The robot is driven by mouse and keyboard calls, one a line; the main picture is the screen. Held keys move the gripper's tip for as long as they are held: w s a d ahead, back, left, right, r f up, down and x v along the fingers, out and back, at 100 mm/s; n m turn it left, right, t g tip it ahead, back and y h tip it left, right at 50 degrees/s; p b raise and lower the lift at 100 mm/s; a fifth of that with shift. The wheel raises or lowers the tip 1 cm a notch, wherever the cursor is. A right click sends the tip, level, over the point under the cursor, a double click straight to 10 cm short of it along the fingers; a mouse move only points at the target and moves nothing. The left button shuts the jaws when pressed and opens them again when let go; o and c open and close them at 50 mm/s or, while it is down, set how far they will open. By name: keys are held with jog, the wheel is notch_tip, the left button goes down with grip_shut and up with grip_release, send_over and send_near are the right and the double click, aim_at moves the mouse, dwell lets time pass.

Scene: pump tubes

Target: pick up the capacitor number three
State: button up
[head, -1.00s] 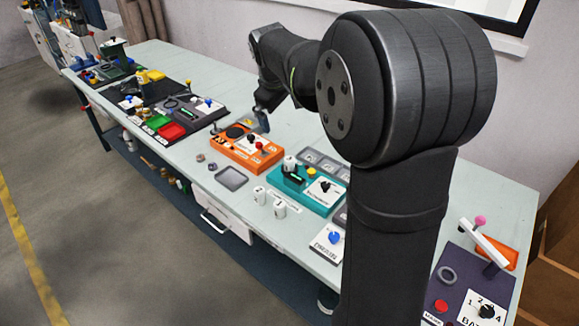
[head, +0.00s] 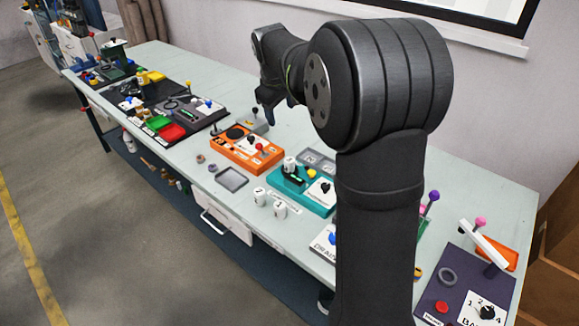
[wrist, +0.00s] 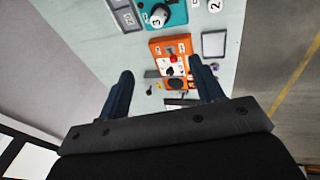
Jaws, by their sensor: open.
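The capacitor number three (wrist: 157,18) is a white cylinder marked 3. It stands in the teal unit (wrist: 177,14) at the top of the wrist view. In the head view a white cylinder (head: 290,164) stands on the left end of the teal unit (head: 303,192); its mark is too small to read there. My gripper (wrist: 162,68) is open and empty, its two dark fingers apart, with the orange unit seen between and beyond them. In the head view my gripper (head: 268,112) is above the back of the table, behind the orange unit and away from the capacitor.
The orange unit (head: 246,149) with knobs lies left of the teal one. Two more white cylinders (head: 259,196) (head: 280,209) stand on the table in front. A grey tray (head: 231,179) lies nearby. Dark boards with coloured trays (head: 172,132) are further left.

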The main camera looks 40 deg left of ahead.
jog(key=w+a+f+m+g+h, duration=0.25)
jog(key=w+a+f, duration=0.35)
jog(key=w+f, duration=0.35)
send_near(290, 160)
jog(key=shift+g+y, duration=0.35)
jog(key=shift+g, duration=0.1)
jog(key=f, duration=0.5)
jog(key=shift+w+a+f, duration=0.15)
jog(key=shift+w+f, duration=0.1)
jog(key=shift+f, duration=0.05)
jog(key=shift+w+d+f, duration=0.1)
jog(key=shift+d+f, duration=0.05)
jog(key=shift+f, duration=0.75)
jog(key=shift+d+f, duration=0.2)
jog(key=shift+f, duration=0.65)
jog(key=shift+w+d+f, duration=0.1)
jog(key=shift+d+f, duration=0.05)
jog(key=shift+f, duration=0.75)
jog(key=c, duration=1.1)
